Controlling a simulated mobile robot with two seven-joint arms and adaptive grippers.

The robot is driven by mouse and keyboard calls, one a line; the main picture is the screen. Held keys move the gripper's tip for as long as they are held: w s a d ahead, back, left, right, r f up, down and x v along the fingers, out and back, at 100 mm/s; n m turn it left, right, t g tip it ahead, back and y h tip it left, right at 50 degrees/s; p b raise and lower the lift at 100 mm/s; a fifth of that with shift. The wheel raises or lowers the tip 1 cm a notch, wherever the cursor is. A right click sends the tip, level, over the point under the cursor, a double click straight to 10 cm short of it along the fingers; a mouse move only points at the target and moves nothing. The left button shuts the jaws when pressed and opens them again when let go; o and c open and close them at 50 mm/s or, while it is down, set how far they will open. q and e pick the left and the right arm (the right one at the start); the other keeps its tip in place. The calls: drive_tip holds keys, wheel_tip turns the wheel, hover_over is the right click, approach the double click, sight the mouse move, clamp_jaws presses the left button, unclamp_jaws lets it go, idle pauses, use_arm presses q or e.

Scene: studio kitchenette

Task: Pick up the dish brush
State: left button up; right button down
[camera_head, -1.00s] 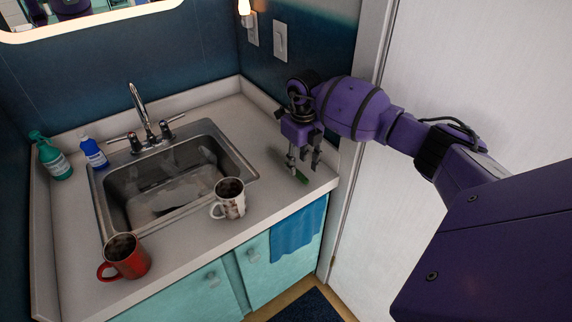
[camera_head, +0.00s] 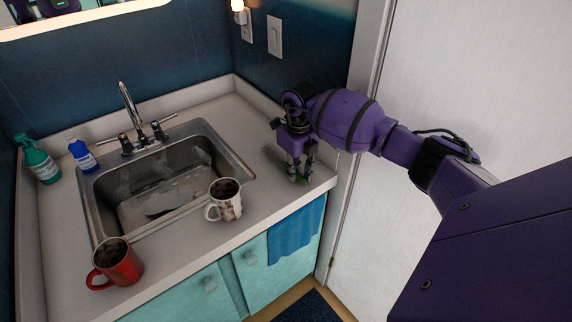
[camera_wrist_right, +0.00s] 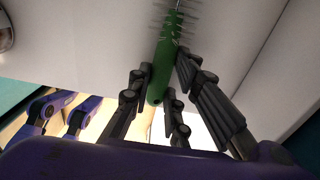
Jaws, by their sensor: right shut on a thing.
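The dish brush has a green handle and bristles at its far end. In the right wrist view the brush (camera_wrist_right: 163,68) runs up from between my right gripper's fingers (camera_wrist_right: 165,95), with the bristles at the top edge. In the head view my right gripper (camera_head: 301,175) points down at the counter right of the sink. It is shut on the brush handle, and only a little green shows at the fingertips. I cannot tell whether the brush still touches the counter. My left gripper is not in view.
A white patterned mug (camera_head: 226,201) stands on the counter between the sink (camera_head: 112,200) and the front edge. A red mug (camera_head: 117,263) stands at front left. A green spray bottle (camera_head: 38,160) and a blue bottle (camera_head: 82,155) stand left of the sink. A blue towel (camera_head: 296,232) hangs below.

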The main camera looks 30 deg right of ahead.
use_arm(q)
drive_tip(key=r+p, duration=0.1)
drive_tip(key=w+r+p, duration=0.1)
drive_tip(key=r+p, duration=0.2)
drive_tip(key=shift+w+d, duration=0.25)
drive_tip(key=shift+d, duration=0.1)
use_arm(e)
wheel_tip(320, 180, up, 10)
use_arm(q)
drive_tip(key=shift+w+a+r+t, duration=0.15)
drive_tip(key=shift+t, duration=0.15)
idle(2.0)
